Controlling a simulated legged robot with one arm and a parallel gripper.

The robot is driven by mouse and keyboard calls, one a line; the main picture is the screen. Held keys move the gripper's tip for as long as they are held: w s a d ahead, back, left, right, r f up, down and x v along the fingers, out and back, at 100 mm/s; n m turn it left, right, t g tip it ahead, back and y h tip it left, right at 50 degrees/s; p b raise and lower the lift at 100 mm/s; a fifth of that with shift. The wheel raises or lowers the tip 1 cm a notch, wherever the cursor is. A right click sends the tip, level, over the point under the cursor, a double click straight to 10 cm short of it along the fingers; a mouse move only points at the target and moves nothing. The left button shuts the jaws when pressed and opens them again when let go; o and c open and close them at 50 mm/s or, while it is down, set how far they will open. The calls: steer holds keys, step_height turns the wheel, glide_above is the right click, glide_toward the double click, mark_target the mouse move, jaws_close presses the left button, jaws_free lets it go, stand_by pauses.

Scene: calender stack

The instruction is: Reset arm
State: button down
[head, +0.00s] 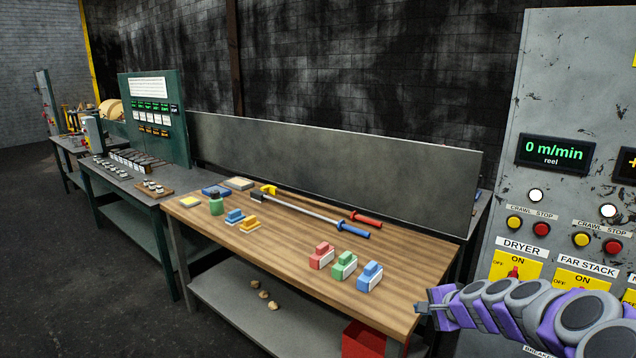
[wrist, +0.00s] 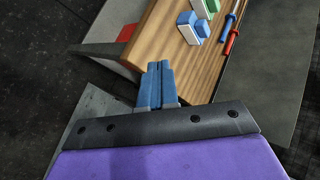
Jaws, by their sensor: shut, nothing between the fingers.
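My gripper (head: 424,308) shows at the lower right in the head view, at the end of my purple and grey arm, by the right front corner of the wooden table. In the wrist view its blue fingers (wrist: 160,84) are together with nothing between them. They point toward the wooden table (wrist: 160,45) edge and touch nothing that I can make out. In the head view the arm stretches in from the right, in front of the grey control cabinet (head: 508,190).
The wooden table (head: 290,270) holds red (head: 321,256), green (head: 343,266) and blue (head: 369,277) blocks, long-handled tools (head: 310,212) and smaller items at its left. A red bin (head: 362,340) stands below. A grey panel (head: 340,165) stands behind. Dark floor (head: 80,270) is open at left.

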steer(key=s+a+r+n+g+y, duration=0.1)
steer(key=s+a+r+n+g, duration=0.3)
steer(key=s+a, duration=0.55)
steer(key=s+a+r+n+g, duration=0.1)
steer(key=s+a+r+n, duration=0.1)
steer(key=s+a+n, duration=0.7)
steer(key=s+d+f+n+g+h, duration=0.1)
steer(key=s+g+h, duration=0.1)
steer(key=s, duration=1.2)
steer(key=s+d+f+n+g+h, duration=0.1)
steer(key=s+f+g+h, duration=0.1)
steer(key=s, duration=1.1)
steer(key=shift+s+d+g+h, duration=0.2)
steer(key=shift+s+g+h, duration=0.2)
steer(key=shift+g, duration=0.5)
steer(key=shift+d, duration=0.1)
steer(key=shift+d, duration=0.35)
steer(key=shift+a, duration=0.25)
